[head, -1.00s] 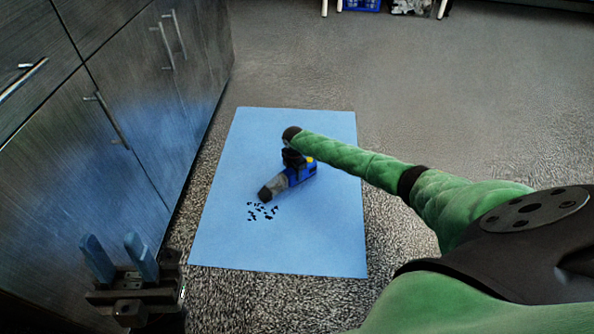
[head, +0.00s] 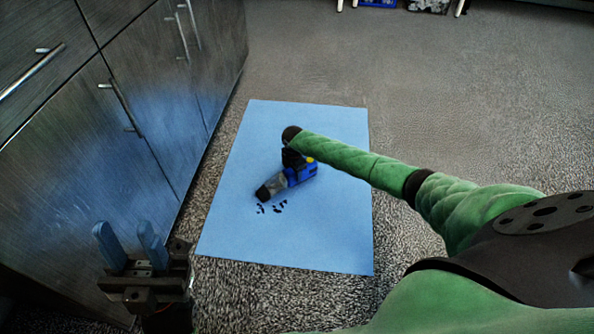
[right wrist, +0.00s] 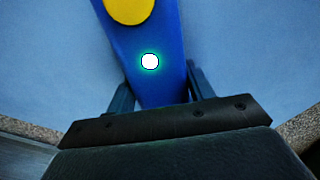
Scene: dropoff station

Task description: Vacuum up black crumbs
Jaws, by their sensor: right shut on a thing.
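A blue hand vacuum (head: 298,177) with a dark grey nozzle (head: 269,190) and a yellow spot is held over the blue mat (head: 330,235). My right gripper (right wrist: 158,95) is shut on its blue handle, which shows a lit round light in the right wrist view. In the head view the right gripper is mostly hidden behind its own arm end. Several black crumbs (head: 278,206) lie on the mat just in front of the nozzle; some may be hidden under it. My left gripper (head: 132,246) is open and empty at the lower left, away from the mat.
Dark cabinets (head: 110,110) with metal handles line the left side, close to my left gripper. The speckled grey floor (head: 450,80) is clear behind and right of the mat. White legs and a blue crate (head: 378,3) show at the far top edge.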

